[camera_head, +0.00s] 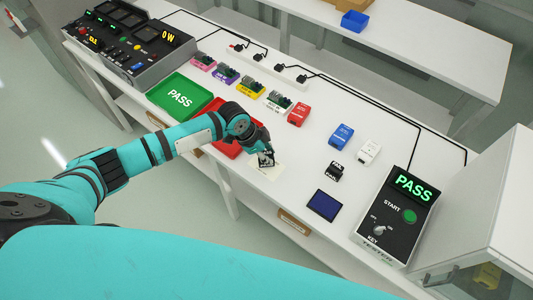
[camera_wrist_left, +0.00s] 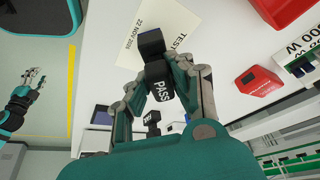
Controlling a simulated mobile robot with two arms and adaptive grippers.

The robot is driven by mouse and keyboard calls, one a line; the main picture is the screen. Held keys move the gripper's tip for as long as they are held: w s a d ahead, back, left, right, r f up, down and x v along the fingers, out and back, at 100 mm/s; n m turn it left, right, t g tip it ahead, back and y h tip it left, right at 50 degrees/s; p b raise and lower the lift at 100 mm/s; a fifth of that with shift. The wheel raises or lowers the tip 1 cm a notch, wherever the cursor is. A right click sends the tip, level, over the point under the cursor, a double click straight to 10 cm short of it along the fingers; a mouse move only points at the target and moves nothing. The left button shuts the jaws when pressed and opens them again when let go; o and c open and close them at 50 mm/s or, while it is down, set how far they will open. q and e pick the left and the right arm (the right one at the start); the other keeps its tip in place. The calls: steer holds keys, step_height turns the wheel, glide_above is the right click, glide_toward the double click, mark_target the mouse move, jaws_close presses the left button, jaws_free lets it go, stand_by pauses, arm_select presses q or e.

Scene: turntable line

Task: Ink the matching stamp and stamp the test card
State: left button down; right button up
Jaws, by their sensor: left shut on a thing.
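My left gripper (camera_head: 266,153) is shut on a black stamp (camera_head: 266,160) and holds it at the cream test card (camera_head: 266,172). In the left wrist view the stamp (camera_wrist_left: 158,84) reads PASS, and the card (camera_wrist_left: 150,30) shows a printed date. I cannot tell whether the stamp touches the card. A second black stamp (camera_head: 334,171) stands to the right, its label too small to read. The dark blue ink pad (camera_head: 324,205) lies in front of it. The tester screen (camera_head: 413,188) shows PASS. My right gripper (camera_wrist_left: 33,77) appears open and empty in the left wrist view.
A green PASS tray (camera_head: 180,97) and a red tray (camera_head: 221,147), partly behind my arm, lie left of the card. Several boards (camera_head: 250,87), red (camera_head: 298,114), blue (camera_head: 341,136) and white (camera_head: 369,152) blocks line the back. Table between card and pad is clear.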

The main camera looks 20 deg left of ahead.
arm_select(q)
steer(key=shift+f+b, duration=0.3)
steer(key=shift+f, duration=0.2)
stand_by(0.7)
steer(key=shift+s+f, duration=0.1)
steer(key=shift+f, duration=0.05)
stand_by(0.5)
step_height(320, 180, up, 2)
steer(key=shift+p, duration=1.05)
step_height(320, 180, up, 5)
steer(key=p, duration=0.5)
